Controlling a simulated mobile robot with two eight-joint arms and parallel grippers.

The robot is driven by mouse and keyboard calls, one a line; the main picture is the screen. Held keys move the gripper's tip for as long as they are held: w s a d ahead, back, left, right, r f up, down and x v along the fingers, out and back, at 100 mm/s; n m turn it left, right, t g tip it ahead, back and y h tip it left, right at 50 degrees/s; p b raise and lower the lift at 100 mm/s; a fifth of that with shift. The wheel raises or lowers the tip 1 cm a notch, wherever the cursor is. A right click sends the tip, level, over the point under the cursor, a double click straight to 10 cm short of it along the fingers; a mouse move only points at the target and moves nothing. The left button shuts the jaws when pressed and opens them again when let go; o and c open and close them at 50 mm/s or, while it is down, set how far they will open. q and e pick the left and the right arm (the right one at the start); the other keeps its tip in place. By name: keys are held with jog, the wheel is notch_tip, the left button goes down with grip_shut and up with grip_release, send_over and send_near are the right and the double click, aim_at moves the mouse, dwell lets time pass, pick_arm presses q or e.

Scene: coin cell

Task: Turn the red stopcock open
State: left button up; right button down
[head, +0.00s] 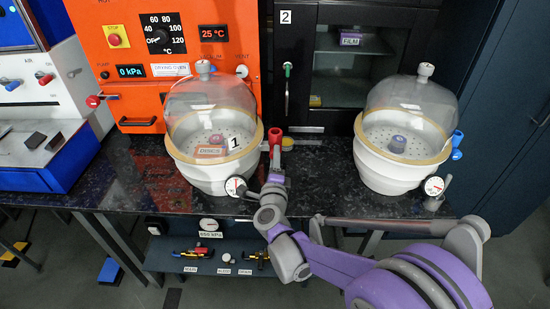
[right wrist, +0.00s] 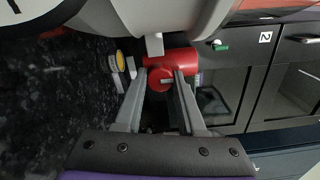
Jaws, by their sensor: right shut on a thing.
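The red stopcock (head: 275,135) sticks out from the right side of the left glass-domed vessel (head: 204,120), the one labelled 1. My right gripper (head: 277,152) is at it, reaching up from below. In the right wrist view, the red stopcock (right wrist: 185,62) shows a round red end with a pale mark between the two fingertips of my right gripper (right wrist: 165,80). The fingers are shut on it. The fingers partly hide the knob, and how far it is turned is hard to tell. My left gripper is in neither view.
A second domed vessel (head: 407,130) with a blue stopcock (head: 457,145) stands to the right on the dark speckled bench (head: 120,205). An orange drying oven (head: 170,50) and a black cabinet (head: 350,60) stand behind. A dial gauge (head: 235,187) sits close left of my right arm.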

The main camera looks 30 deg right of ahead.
dwell(0.3)
jog(key=c, duration=0.5)
grip_release()
jog(key=v, duration=1.1)
jog(key=shift+d, duration=0.1)
